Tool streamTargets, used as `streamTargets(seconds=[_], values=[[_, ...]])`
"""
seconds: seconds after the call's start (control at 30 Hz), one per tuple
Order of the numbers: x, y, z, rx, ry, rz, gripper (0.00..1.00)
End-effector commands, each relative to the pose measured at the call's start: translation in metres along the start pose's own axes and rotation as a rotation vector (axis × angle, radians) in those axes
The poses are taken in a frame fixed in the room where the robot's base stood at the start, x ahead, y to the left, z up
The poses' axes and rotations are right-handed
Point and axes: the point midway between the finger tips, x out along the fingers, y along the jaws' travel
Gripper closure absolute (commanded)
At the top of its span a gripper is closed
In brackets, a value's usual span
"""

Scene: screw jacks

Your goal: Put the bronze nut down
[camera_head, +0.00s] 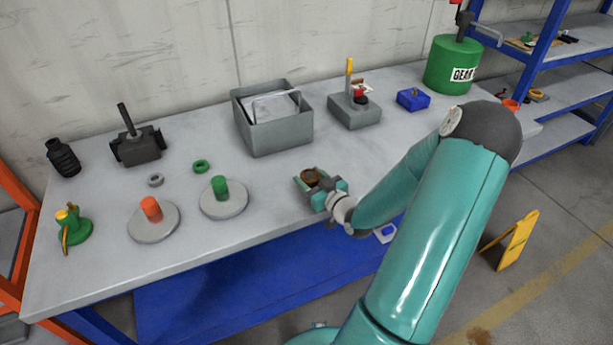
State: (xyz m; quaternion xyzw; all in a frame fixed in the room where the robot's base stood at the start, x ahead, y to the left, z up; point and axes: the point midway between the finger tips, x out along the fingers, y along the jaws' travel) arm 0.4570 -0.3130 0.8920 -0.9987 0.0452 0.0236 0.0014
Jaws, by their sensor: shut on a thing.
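The bronze nut (311,176) is a small brown ring between the jaws of my gripper (309,178). My gripper is shut on it, over the front part of the grey workbench (267,195). I cannot tell whether the nut touches the bench top or is a little above it. To the left, a round grey base with a green peg (220,188) and another with an orange peg (151,208) stand on the bench. A green ring (201,166) and a grey ring (155,180) lie behind them.
A grey bin (279,134) stands behind my gripper. A grey block with a yellow-handled tool (354,110), a blue box (412,98) and a green gear drum (452,66) are further right. A black jack (138,146) is at the back left. Bare bench lies around my gripper.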

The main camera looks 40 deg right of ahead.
Motion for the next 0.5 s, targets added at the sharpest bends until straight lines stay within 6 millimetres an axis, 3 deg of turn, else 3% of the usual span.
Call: streamTargets(seconds=[0.5], values=[[-0.0075,0.0004,0.0062,0.000,0.003,-0.001,0.94]])
